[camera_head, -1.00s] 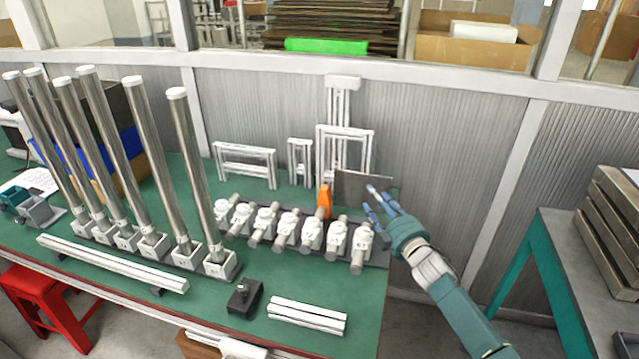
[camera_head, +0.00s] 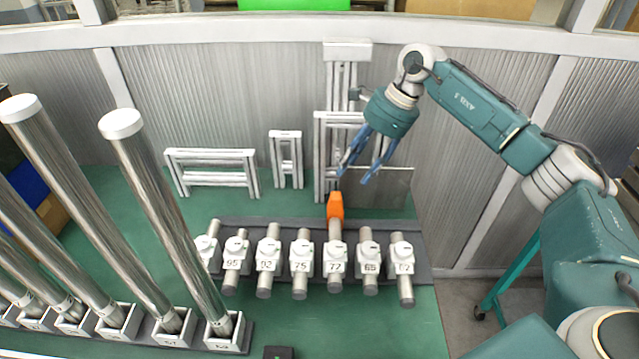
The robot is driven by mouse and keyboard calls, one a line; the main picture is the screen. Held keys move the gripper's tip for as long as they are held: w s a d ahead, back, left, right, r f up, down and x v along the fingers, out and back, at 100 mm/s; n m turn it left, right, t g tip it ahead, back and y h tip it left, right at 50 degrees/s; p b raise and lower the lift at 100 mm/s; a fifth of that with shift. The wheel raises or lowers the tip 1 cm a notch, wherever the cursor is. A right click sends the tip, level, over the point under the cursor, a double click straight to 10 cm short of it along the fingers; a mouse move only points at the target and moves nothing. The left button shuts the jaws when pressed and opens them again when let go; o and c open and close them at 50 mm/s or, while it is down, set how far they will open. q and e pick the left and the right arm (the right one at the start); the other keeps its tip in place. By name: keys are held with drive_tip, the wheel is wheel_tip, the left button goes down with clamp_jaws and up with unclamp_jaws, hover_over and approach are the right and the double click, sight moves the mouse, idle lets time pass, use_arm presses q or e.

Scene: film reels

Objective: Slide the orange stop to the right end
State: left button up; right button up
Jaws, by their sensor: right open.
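The orange stop (camera_head: 335,206) stands upright at the back of the row of numbered white blocks, behind the block marked 77 (camera_head: 335,268). Two blocks stand to the right of that one, marked 65 (camera_head: 370,268) and 67 (camera_head: 402,266). My right gripper (camera_head: 353,178) is open and points down, above and slightly to the right of the orange stop. Its blue fingers look empty and apart from the stop, though the exact gap is hard to judge. My left gripper is not in view.
The blocks sit on a dark rail (camera_head: 420,262) on the green table (camera_head: 330,328). Tall steel tubes (camera_head: 165,220) stand at the left. White frames (camera_head: 286,160) and a grey plate (camera_head: 385,190) stand behind the rail. The table front is mostly clear.

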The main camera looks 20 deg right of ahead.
sight(338, 196)
drive_tip(key=p+x, duration=0.1)
drive_tip(key=x, duration=0.4)
drive_tip(key=p+x, duration=0.1)
drive_tip(key=x, duration=0.4)
drive_tip(key=shift+s+d+f, duration=0.1)
drive_tip(key=shift+s+f, duration=0.05)
drive_tip(key=shift+s, duration=0.05)
drive_tip(key=shift+f, duration=0.15)
drive_tip(key=shift+c, duration=0.3)
drive_tip(key=c, duration=0.4)
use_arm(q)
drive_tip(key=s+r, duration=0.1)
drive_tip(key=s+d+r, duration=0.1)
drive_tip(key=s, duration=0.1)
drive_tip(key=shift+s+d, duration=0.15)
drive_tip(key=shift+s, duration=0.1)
use_arm(e)
clamp_jaws()
